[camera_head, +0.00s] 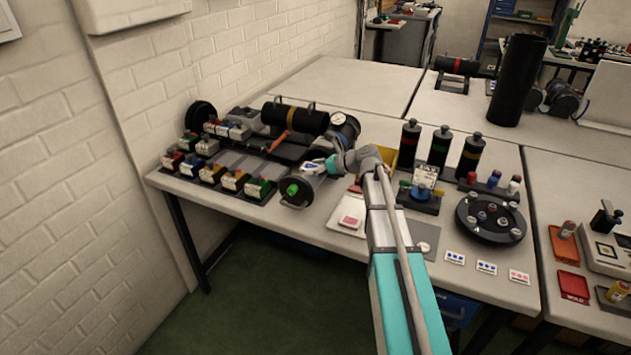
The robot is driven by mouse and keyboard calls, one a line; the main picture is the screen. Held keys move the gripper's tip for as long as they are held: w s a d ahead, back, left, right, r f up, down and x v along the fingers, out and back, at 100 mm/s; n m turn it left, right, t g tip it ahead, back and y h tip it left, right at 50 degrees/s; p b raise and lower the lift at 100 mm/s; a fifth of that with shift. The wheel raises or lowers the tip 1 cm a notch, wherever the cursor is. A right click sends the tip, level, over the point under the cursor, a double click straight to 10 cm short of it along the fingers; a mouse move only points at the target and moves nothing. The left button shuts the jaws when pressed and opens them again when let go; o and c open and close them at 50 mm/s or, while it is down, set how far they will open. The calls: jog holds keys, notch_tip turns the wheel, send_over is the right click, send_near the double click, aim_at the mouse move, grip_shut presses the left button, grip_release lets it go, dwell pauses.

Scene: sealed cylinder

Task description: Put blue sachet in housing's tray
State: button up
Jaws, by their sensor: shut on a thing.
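My gripper (331,165) is shut on a small white and blue sachet (313,168). It holds the sachet at the front end of the housing (345,128), a dark grey cylinder lying on the bench with a gauge on top. The housing's front end, a round dark part with a pale rim (298,200), faces me and carries a green piece (292,190). The tray is not clearly visible. I cannot tell whether the sachet touches anything below it. My arm hides part of the bench to the right.
A rack of several coloured blocks (232,181) stands left of the housing. A black cylinder (295,117) lies behind it. A white tray with a pink sachet (351,219) is in front. Black bottles (438,147) and a round carousel (490,218) stand to the right.

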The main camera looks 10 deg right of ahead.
aim_at(314, 181)
jog(key=shift+w+f, duration=0.1)
dwell(0.3)
jog(key=shift+w+d+f+b, duration=0.1)
jog(key=shift+w+f+b, duration=0.35)
jog(key=shift+f+b, duration=1.55)
jog(key=shift+s+f, duration=0.1)
jog(key=shift+f, duration=0.05)
jog(key=o, duration=0.9)
jog(key=shift+o, duration=0.2)
jog(key=shift+r, duration=0.25)
jog(key=p+v, duration=0.4)
jog(key=v, duration=0.8)
jog(key=shift+p, duration=0.35)
